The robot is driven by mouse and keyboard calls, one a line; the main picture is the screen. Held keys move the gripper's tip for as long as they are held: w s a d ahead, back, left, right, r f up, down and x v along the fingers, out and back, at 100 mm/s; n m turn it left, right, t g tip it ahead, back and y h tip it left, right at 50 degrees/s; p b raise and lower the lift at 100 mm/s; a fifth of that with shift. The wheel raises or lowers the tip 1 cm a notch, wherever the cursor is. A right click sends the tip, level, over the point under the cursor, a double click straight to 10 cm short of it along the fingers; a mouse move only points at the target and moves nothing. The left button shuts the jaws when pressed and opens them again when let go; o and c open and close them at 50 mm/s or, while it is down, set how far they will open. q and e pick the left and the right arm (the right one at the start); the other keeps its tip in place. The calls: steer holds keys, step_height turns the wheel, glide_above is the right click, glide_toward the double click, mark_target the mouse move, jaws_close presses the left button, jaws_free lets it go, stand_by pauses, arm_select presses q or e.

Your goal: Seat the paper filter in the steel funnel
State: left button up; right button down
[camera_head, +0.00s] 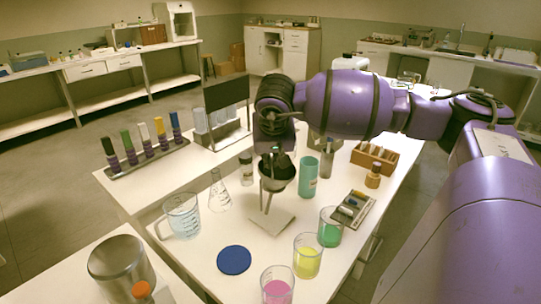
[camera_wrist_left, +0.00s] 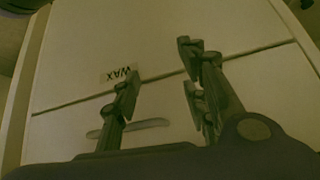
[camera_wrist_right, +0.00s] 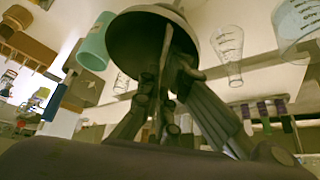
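The steel funnel (camera_head: 278,183) sits on a stand with a flat base (camera_head: 270,219) in the middle of the white table. In the right wrist view its bowl (camera_wrist_right: 130,38) opens toward the camera. My right gripper (camera_head: 275,157) is right above the funnel's mouth, its fingertips (camera_wrist_right: 168,68) at the bowl. They are close together on a thin pale strip, apparently the paper filter (camera_wrist_right: 166,45) seen edge-on; most of it is hidden. My left gripper (camera_wrist_left: 160,65) is open and empty before a drawer front marked WAX (camera_wrist_left: 65,75); the head view does not show it.
Around the funnel stand a flask (camera_head: 219,194), a teal cylinder (camera_head: 308,177) and a beaker of blue liquid (camera_head: 183,216). Beakers of green, yellow (camera_head: 307,260) and pink liquid and a blue disc (camera_head: 234,260) are in front.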

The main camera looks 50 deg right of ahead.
steer(key=shift+f, duration=0.1)
steer(key=c, duration=1.9)
jaws_free()
steer(key=shift+o, duration=0.2)
steer(key=v, duration=1.2)
steer(key=shift+w, duration=0.1)
